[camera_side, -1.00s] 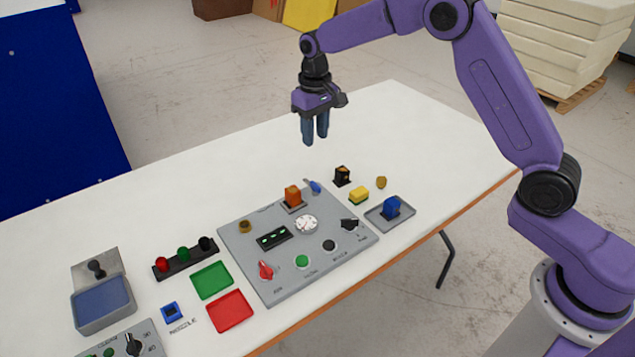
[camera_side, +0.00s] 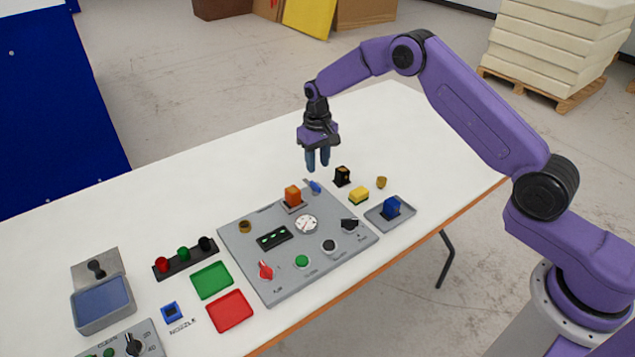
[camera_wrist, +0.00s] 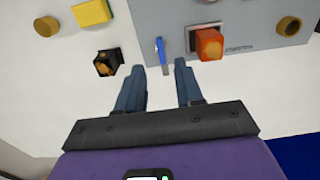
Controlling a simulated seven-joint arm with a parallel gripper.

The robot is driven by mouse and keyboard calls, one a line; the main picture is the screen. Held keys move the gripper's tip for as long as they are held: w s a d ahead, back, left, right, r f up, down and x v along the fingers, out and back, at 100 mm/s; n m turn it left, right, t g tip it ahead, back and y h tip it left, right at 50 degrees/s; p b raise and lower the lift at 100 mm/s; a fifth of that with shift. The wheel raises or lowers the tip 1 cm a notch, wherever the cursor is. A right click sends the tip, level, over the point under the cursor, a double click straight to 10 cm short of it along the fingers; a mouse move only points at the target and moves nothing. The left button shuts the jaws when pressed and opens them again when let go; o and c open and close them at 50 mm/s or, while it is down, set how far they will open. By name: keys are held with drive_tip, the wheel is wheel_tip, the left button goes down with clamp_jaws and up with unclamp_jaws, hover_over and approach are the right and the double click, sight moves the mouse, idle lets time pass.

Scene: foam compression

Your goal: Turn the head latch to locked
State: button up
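A small blue lever (camera_side: 314,187), which looks like the head latch, sits at the far edge of the grey control panel (camera_side: 245,268), beside an orange block (camera_side: 293,195). In the wrist view the blue lever (camera_wrist: 161,52) points roughly along the line of the fingers, just left of the orange block (camera_wrist: 208,44). My gripper (camera_side: 318,165) is above the table near the lever, pointing down. In the wrist view my gripper (camera_wrist: 159,70) has its two fingers apart with nothing between them, and the lever shows just beyond the gap. The lever's lock markings are not readable.
A black socket block (camera_side: 342,176), a yellow block (camera_side: 359,196) and a brass knob (camera_side: 381,182) stand right of the lever. A grey tray (camera_side: 375,219) holds a blue block (camera_side: 392,206).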

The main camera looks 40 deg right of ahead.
sight(318, 186)
wheel_tip(318, 186, down, 8)
drive_tip(key=shift+r, duration=0.1)
idle(0.4)
clamp_jaws()
